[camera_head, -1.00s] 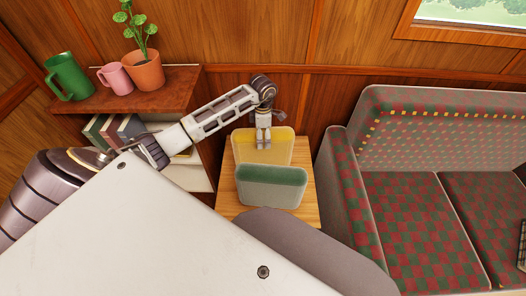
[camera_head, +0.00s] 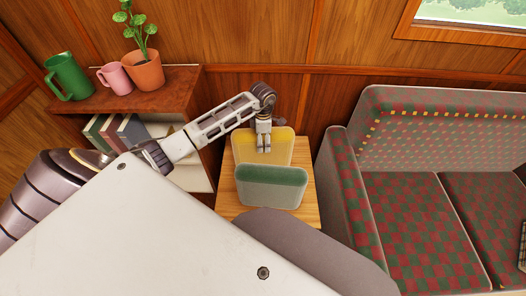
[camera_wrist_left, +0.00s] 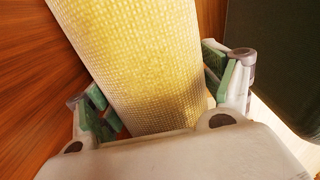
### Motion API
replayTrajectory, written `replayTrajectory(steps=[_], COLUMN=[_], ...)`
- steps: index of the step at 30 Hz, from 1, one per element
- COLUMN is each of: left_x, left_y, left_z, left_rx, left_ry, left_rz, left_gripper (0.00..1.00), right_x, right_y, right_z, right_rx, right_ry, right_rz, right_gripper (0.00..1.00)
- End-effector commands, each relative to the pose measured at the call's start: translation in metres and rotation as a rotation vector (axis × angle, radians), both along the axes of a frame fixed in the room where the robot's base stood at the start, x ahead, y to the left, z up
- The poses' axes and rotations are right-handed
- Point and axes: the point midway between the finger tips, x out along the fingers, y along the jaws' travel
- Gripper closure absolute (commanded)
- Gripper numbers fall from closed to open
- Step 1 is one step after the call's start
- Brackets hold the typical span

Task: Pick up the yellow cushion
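The yellow cushion (camera_head: 246,148) stands upright on a small wooden table, behind a green cushion (camera_head: 272,188). My left gripper (camera_head: 264,149) points down over the top edge of the yellow cushion. In the left wrist view the yellow cushion (camera_wrist_left: 150,65) runs between the two spread fingers, one on each side, with their green pads very near its faces. I cannot tell whether the pads touch it. My right gripper is not in view.
The wooden table (camera_head: 228,196) stands between a bookshelf (camera_head: 180,88) and a checkered sofa (camera_head: 425,215). A green mug (camera_head: 68,78), a pink mug (camera_head: 116,78) and a potted plant (camera_head: 144,72) stand on the shelf top. The panelled wall is close behind.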

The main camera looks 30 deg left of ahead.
Motion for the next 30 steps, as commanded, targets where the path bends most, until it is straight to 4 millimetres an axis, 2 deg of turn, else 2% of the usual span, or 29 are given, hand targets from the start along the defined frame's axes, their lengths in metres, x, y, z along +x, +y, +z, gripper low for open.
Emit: replayTrajectory(steps=[1,9,10,20,26,30], left_x=[0.000,0.000,0.000,0.001,0.001,0.001], left_y=[0.000,0.000,0.000,0.000,0.001,0.001], left_z=[0.000,0.000,0.001,0.004,0.019,0.037], left_rx=[0.000,0.000,0.000,0.000,0.002,0.002], left_ry=[0.000,0.000,-0.001,-0.002,-0.004,-0.004], left_rz=[0.000,0.000,0.000,0.000,0.000,-0.001], left_gripper=[0.39,0.74,0.75,0.76,0.76,0.77], right_x=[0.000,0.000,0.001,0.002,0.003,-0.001], right_y=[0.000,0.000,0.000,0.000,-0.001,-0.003], right_z=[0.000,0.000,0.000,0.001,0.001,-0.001], right_rx=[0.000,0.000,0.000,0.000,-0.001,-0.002], right_ry=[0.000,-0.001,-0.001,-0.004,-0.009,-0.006], right_rz=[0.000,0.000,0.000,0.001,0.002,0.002], right_gripper=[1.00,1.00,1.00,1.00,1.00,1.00])
